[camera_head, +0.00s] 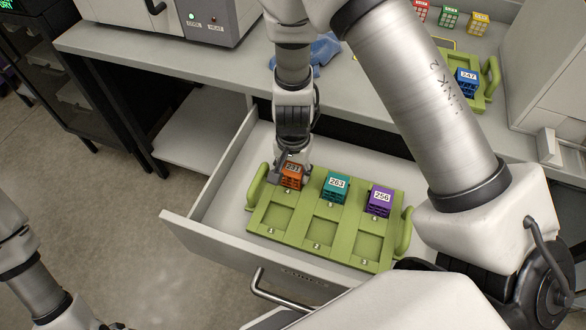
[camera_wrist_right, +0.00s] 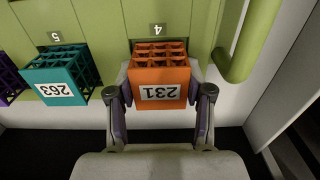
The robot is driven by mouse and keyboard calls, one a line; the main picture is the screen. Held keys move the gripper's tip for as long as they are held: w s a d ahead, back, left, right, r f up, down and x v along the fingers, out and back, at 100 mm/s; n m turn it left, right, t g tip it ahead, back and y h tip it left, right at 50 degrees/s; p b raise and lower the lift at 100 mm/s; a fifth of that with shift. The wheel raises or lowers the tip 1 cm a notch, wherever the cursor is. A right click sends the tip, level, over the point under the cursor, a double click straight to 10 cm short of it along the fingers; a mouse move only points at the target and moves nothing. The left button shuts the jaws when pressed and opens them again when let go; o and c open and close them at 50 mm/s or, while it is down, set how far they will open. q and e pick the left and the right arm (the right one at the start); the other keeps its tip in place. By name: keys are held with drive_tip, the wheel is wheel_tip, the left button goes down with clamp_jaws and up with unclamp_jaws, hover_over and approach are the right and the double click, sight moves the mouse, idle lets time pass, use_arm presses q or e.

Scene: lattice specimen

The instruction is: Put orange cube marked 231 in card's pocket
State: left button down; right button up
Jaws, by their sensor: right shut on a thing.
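The orange cube marked 231 (camera_head: 291,176) is an open lattice block at the back left place, numbered 4, of a green tray (camera_head: 292,216) in the open drawer. My right gripper (camera_head: 290,172) reaches down from behind and is shut on it. In the right wrist view the two fingers of the gripper (camera_wrist_right: 161,96) press the sides of the orange cube (camera_wrist_right: 160,76), its label facing the camera. Whether it sits fully down in the pocket is unclear. No separate card is identifiable. My left arm shows at lower left, its fingers out of view.
A teal cube 263 (camera_head: 336,187) and a purple cube 256 (camera_head: 380,201) sit at places 5 and 6. Pockets 1, 2 and 3 are empty. A second green tray (camera_head: 485,98) with blue cube 247 (camera_head: 466,81) is on the bench (camera_head: 190,63). The drawer walls (camera_head: 196,240) stand close around.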

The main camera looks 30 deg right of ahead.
sight(293, 168)
drive_tip(key=shift+f+b, duration=0.35)
drive_tip(key=shift+f, duration=0.05)
idle(0.4)
drive_tip(key=o, duration=1.2)
drive_tip(key=shift+c, duration=0.2)
drive_tip(key=o, duration=0.4)
drive_tip(key=shift+r, duration=0.1)
wheel_tip(293, 168, up, 5)
drive_tip(key=p, duration=0.5)
